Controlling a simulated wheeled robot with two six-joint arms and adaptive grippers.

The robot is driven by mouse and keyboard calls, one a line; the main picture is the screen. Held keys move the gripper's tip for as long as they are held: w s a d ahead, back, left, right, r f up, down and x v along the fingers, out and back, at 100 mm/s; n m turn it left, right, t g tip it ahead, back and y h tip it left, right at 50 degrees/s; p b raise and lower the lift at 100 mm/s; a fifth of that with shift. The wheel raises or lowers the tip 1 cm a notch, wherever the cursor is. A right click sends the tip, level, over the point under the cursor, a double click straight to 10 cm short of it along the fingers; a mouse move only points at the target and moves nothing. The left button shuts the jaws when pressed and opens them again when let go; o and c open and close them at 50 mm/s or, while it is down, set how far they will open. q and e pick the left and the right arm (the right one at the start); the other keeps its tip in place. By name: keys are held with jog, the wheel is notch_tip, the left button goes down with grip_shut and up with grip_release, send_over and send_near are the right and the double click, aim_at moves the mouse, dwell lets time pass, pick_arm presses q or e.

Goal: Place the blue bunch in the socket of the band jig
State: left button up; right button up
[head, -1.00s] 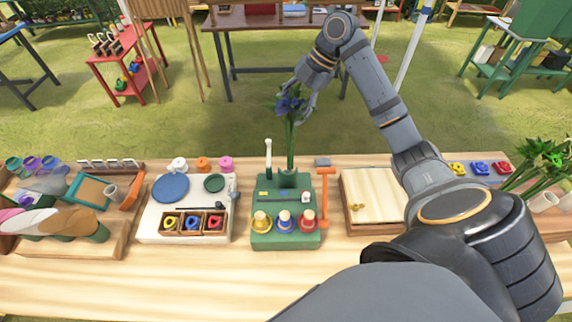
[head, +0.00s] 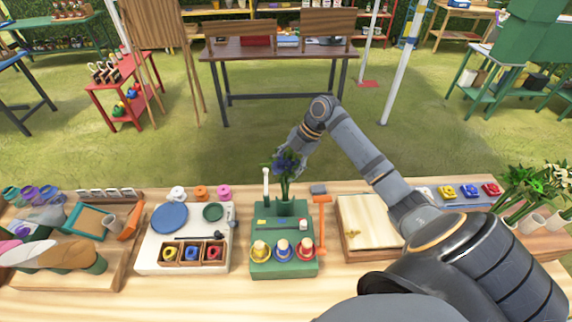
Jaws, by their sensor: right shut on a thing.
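The blue bunch (head: 286,162) has dark blue flowers with green leaves and stems. My right gripper (head: 290,155) is shut on it near the flower heads and holds it upright over the back of the green band jig (head: 258,267). The stems (head: 285,188) reach down to the socket (head: 285,206) at the jig's back; whether their ends are inside it I cannot tell. The jig carries a white post (head: 266,185) at back left and yellow, blue and red capped pegs (head: 282,251) in front. My left gripper is not in view.
A white board (head: 150,262) with spools and a blue disc stands left of the jig. An orange tool (head: 322,222) and a wooden box lid (head: 365,222) are on the right. Vases with white flowers (head: 530,190) stand far right. The table's front strip (head: 200,295) is clear.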

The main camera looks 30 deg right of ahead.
jog(key=shift+f, duration=0.15)
jog(key=o, duration=1.6)
jog(key=b+v, duration=0.4)
jog(key=v, duration=0.8)
